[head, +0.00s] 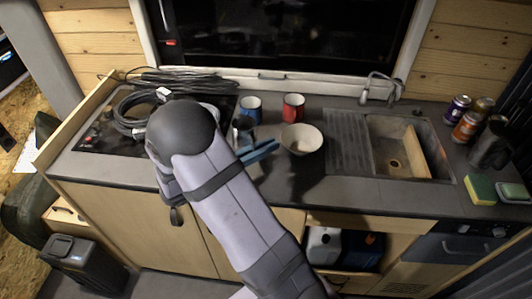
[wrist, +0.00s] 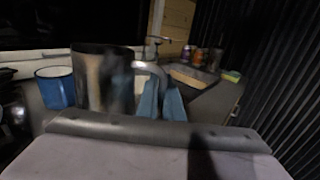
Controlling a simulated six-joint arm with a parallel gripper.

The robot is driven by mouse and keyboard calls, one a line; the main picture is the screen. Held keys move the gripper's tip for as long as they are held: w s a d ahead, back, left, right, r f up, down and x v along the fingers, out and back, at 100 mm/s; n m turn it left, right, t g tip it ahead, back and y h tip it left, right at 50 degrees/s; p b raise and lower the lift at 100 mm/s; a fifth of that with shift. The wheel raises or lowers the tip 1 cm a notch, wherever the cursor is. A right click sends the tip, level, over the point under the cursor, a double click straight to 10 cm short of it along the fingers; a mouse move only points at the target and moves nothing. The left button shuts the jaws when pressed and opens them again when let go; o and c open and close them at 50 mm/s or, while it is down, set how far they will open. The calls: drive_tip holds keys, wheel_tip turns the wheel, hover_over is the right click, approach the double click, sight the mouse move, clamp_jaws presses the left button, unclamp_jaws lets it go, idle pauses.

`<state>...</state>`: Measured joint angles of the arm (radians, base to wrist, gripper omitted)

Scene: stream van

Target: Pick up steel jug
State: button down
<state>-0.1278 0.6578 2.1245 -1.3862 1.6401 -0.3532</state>
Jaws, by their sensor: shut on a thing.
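The steel jug (wrist: 105,82) stands upright close in front of my wrist camera, dark and shiny, with its curved handle at the right. My gripper's blue fingers (wrist: 162,101) are closed at that handle. In the head view the jug (head: 244,128) is a small dark shape just beyond my gripper (head: 260,151), partly hidden by it and my arm. Its base is hidden in the wrist view, and I cannot tell whether it touches the counter.
A blue mug (head: 251,106) stands close behind the jug. A red mug (head: 293,106) and a pale bowl (head: 302,138) are to its right. Coiled cable (head: 128,114) lies left. The sink (head: 390,150), cans (head: 467,126) and a dark pitcher (head: 491,146) are further right.

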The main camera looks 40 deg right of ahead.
drive_tip(key=shift+r, duration=1.4)
drive_tip(key=shift+r, duration=0.1)
